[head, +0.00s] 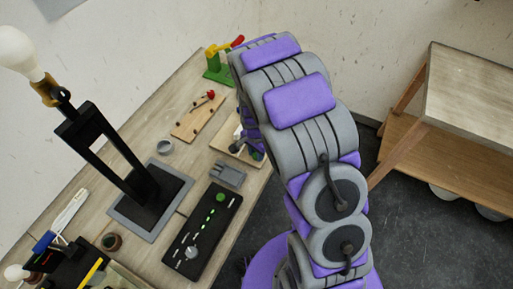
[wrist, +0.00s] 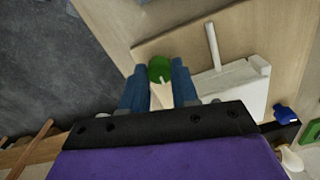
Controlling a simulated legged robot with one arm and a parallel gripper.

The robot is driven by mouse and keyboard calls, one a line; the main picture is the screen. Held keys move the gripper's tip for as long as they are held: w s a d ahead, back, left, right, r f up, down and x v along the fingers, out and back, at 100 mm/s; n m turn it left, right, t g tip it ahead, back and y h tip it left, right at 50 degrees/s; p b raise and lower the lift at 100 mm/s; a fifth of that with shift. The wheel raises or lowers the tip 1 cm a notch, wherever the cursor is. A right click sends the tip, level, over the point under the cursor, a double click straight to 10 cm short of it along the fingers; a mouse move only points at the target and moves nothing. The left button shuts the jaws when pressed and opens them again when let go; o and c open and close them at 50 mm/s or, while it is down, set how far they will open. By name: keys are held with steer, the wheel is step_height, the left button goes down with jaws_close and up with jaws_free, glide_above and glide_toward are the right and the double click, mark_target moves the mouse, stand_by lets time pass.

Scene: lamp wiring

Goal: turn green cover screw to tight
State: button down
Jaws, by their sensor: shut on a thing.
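The green cover screw (wrist: 159,68) shows as a round green head between the tips of my blue fingers in the wrist view. My gripper (wrist: 160,76) is shut on it, with one finger on each side. A pale cream strip shows between the fingers below the green head; I cannot tell what it is. A white block (wrist: 238,84) with a pale rod (wrist: 212,45) sits right beside the right finger on a wooden board (wrist: 185,35). In the head view my arm hides most of this board (head: 228,152), and the screw's slot is not visible.
A grey block (head: 227,174) and a black panel (head: 203,232) with green lights lie near the board. A board with a red ball (head: 210,94) and a green-based clamp (head: 217,68) stand beyond. The black lamp (head: 112,160) stands left. The table edge is close to my arm.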

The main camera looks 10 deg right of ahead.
steer(key=m+p, duration=0.4)
steer(key=m, duration=0.1)
steer(key=shift+r, duration=0.2)
steer(key=shift+f+m+p, duration=0.1)
steer(key=shift+m+p, duration=1)
steer(key=shift+m, duration=0.2)
steer(key=shift+w, duration=0.1)
steer(key=c, duration=0.8)
jaws_free()
steer(key=shift+a, duration=0.15)
steer(key=shift+c, duration=0.2)
